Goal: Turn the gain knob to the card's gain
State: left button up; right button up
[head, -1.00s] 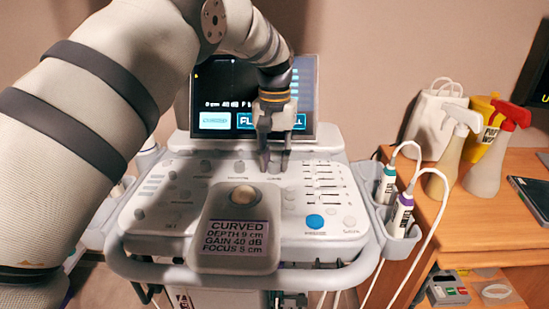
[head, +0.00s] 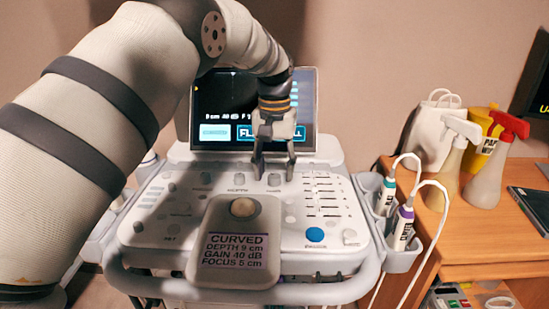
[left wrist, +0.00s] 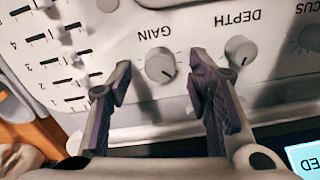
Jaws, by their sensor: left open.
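The gain knob (left wrist: 160,66) is a round grey knob under the GAIN label in the left wrist view, with a small mark on its face. It also shows in the head view (head: 274,180). My left gripper (head: 273,172) is open; in the left wrist view its fingertips (left wrist: 158,76) stand on either side of the gain knob, with a visible gap on both sides. The card (head: 236,250) lies on the console front and reads CURVED, DEPTH 9 cm, GAIN 40 dB, FOCUS 5 cm. My right gripper is not visible.
The depth knob (left wrist: 239,50) sits close beside the right finger in the wrist view. Sliders (head: 322,190) are to the right in the head view. The screen (head: 215,105) stands behind, partly hidden by my arm. Probes (head: 402,228) with cables hang at the console's right side.

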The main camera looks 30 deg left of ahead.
aim_at(274, 175)
pick_arm(q)
notch_tip(274, 175, up, 11)
jog(key=shift+r, duration=0.15)
dwell(0.4)
